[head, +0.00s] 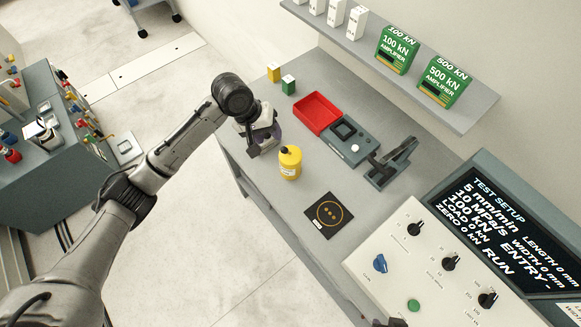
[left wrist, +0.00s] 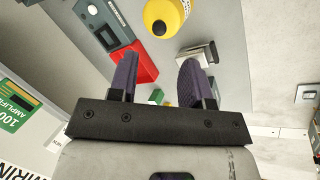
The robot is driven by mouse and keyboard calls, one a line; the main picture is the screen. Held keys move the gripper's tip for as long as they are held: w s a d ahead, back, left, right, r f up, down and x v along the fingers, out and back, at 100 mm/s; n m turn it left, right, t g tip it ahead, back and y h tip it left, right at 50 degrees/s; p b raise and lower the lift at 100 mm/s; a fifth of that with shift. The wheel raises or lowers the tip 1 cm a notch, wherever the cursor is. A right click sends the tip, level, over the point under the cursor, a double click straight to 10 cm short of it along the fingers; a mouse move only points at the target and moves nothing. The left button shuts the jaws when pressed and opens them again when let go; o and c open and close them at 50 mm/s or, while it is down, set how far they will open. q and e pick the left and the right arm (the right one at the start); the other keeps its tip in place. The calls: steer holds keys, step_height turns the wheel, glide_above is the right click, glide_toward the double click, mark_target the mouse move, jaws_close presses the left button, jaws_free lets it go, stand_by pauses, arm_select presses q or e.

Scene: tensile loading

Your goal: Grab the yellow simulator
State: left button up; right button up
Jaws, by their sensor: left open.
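Two yellow things show, and I cannot tell for sure which is the simulator. A small upright yellow block (head: 273,72) stands beside a green block (head: 288,84) at the table's far end. A yellow bottle-like cylinder (head: 290,163) with a dark cap and white label stands nearer, right of my left gripper (head: 265,138). In the left wrist view the cylinder (left wrist: 166,17) is at the top, beyond the fingertips. My left gripper (left wrist: 156,76) is open with nothing between its purple fingers. My right gripper is not in view.
On the table (head: 320,178) are a red tray (head: 316,114), a grey device (head: 350,137), a dark clamp-like fixture (head: 391,162) and a black square mat (head: 329,215). A shelf with green amplifiers (head: 397,51) overhangs the back. A control panel (head: 440,270) is nearer.

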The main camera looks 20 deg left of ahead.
mark_target(286, 149)
arm_select(q)
steer(key=shift+n, duration=0.5)
steer(key=x, duration=0.4)
steer(key=w+x, duration=0.1)
steer(key=x, duration=0.7)
steer(key=shift+w+a+f, duration=0.1)
steer(key=shift+w+a, duration=0.25)
steer(key=shift+w, duration=0.05)
jaws_close()
